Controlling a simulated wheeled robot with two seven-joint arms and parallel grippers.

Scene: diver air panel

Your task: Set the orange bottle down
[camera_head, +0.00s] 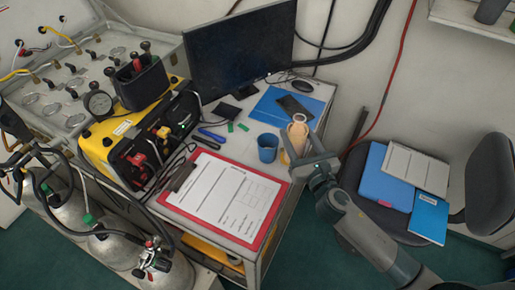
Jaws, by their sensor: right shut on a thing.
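The orange bottle (297,134) is upright at the right side of the white table (241,149), just right of a blue cup (267,148). My right gripper (304,152) comes in from the lower right and is shut around the bottle. Its fingers hide part of the bottle. I cannot tell whether the bottle's base touches the table. My left gripper is not in view.
A red clipboard (273,212) with papers fills the table's front. A monitor (240,47), a blue folder (268,103) with a dark phone (295,107), and a yellow-black device (107,150) stand around it. A chair with folders (385,187) is at right.

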